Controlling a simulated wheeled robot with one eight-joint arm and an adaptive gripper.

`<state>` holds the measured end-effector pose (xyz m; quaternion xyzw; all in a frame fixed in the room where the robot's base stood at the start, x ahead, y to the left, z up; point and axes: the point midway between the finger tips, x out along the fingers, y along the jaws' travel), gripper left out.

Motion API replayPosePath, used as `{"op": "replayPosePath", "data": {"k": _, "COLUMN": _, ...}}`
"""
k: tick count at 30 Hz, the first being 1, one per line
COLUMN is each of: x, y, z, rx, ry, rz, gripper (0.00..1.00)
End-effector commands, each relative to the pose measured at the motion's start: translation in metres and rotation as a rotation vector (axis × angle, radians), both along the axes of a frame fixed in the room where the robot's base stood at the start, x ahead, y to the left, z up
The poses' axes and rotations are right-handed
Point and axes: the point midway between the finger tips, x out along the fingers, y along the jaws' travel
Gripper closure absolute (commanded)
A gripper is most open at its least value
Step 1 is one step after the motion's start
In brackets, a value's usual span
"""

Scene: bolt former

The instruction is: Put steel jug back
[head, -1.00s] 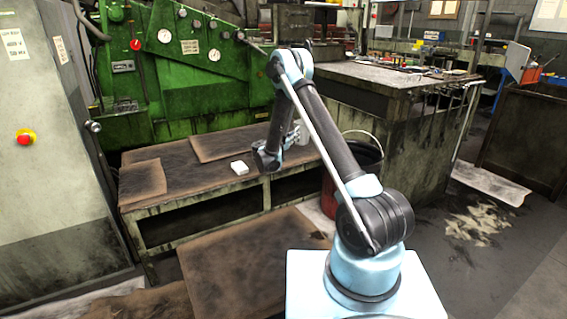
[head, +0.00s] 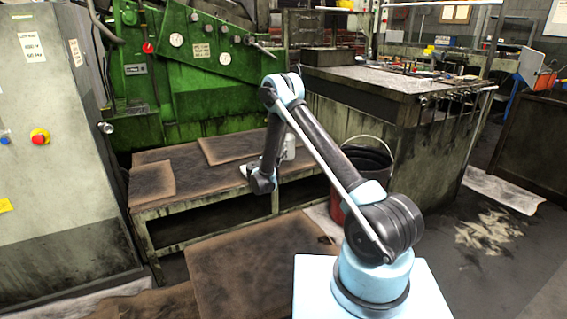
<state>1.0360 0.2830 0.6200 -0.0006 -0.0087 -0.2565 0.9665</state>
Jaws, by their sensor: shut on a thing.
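The steel jug (head: 290,147) is a small pale grey upright cylinder, seen just right of my forearm above the right part of the low bench (head: 210,202). My gripper (head: 281,160) is shut on it, mostly hidden behind my wrist and forearm; its fingers are hard to make out. The jug's lower part is partly covered, so I cannot tell whether it touches the bench top.
A small white block (head: 244,171) lies on the bench, partly behind my wrist. A dark red bucket (head: 338,207) stands right of the bench. The green machine (head: 190,75) rises behind. Brown sheets (head: 152,180) cover parts of the bench, whose left side is clear.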

Motion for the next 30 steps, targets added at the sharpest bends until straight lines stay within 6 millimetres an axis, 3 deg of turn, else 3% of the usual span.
{"op": "replayPosePath", "data": {"k": 12, "x": 0.0, "y": 0.0, "z": -0.04, "rx": 0.0, "ry": 0.0, "rz": 0.0, "gripper": 1.0}}
{"op": "replayPosePath", "data": {"k": 23, "x": 0.0, "y": 0.0, "z": -0.043, "rx": 0.0, "ry": 0.0, "rz": 0.0, "gripper": 1.0}}
{"op": "replayPosePath", "data": {"k": 24, "x": 0.0, "y": 0.0, "z": -0.043, "rx": 0.0, "ry": 0.0, "rz": 0.0, "gripper": 0.85}}
{"op": "replayPosePath", "data": {"k": 26, "x": 0.0, "y": 0.0, "z": -0.043, "rx": 0.0, "ry": 0.0, "rz": 0.0, "gripper": 0.72}}
{"op": "replayPosePath", "data": {"k": 30, "x": 0.0, "y": 0.0, "z": -0.043, "rx": 0.0, "ry": 0.0, "rz": 0.0, "gripper": 0.72}}
